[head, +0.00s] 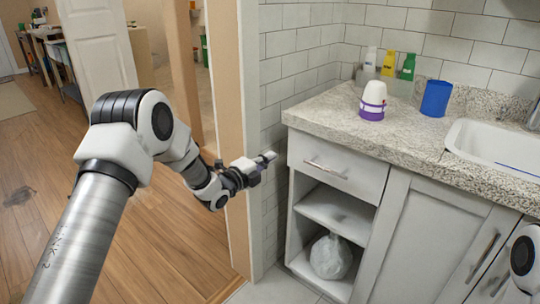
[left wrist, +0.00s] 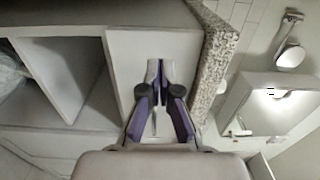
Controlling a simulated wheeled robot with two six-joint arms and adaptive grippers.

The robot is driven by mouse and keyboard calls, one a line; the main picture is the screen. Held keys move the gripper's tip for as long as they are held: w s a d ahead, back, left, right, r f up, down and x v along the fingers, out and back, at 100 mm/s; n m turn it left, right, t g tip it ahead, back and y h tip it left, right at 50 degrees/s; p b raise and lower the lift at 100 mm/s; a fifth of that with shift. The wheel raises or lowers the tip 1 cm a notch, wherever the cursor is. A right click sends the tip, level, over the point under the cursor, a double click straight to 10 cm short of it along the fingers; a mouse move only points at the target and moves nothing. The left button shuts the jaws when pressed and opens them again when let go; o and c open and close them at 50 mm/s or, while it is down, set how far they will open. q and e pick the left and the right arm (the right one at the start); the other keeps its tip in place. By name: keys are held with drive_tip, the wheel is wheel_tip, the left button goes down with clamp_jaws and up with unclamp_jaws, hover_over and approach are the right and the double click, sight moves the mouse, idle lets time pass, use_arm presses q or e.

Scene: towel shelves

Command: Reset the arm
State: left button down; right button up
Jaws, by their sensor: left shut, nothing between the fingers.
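My left arm (head: 150,130) reaches in from the left in the head view. My left gripper (head: 266,158) is shut and empty, in the air in front of the white tiled wall and left of the cabinet. In the left wrist view the gripper (left wrist: 161,68) shows its two fingers together, with the cabinet's drawer front behind them. A part of my right arm (head: 524,255) shows at the right edge of the head view; its gripper is out of view.
A white cabinet (head: 405,235) has a granite counter (head: 335,115). On it stand a white and purple container (head: 373,101), a blue cup (head: 436,98) and several bottles (head: 388,64). A sink (head: 490,145) is at right. A whitish bag (head: 330,256) sits on the lower open shelf. A doorway and free wooden floor (head: 165,260) lie left.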

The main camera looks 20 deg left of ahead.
use_arm(q)
drive_tip(key=v, duration=0.6)
drive_tip(key=s+d+f+n+g, duration=0.1)
drive_tip(key=s+d+f+g, duration=0.2)
drive_tip(key=f, duration=0.6)
drive_tip(key=s+d+f+g, duration=0.25)
drive_tip(key=s+f, duration=0.35)
drive_tip(key=f, duration=0.3)
drive_tip(key=s+f+n+g+y, duration=0.2)
drive_tip(key=s+f+n+g, duration=0.4)
drive_tip(key=s, duration=0.6)
drive_tip(key=s+f+n+g+y, duration=0.15)
drive_tip(key=s+f+n, duration=0.25)
drive_tip(key=s+f, duration=0.55)
drive_tip(key=s+a+r+n+g+y, duration=0.2)
drive_tip(key=s+n+g+y, duration=0.15)
drive_tip(key=s+n, duration=0.85)
wheel_tip(320, 180, up, 24)
drive_tip(key=p, duration=2.5)
drive_tip(key=shift+s+m+h, duration=0.3)
drive_tip(key=shift+s+h, duration=0.1)
drive_tip(key=shift+s, duration=0.1)
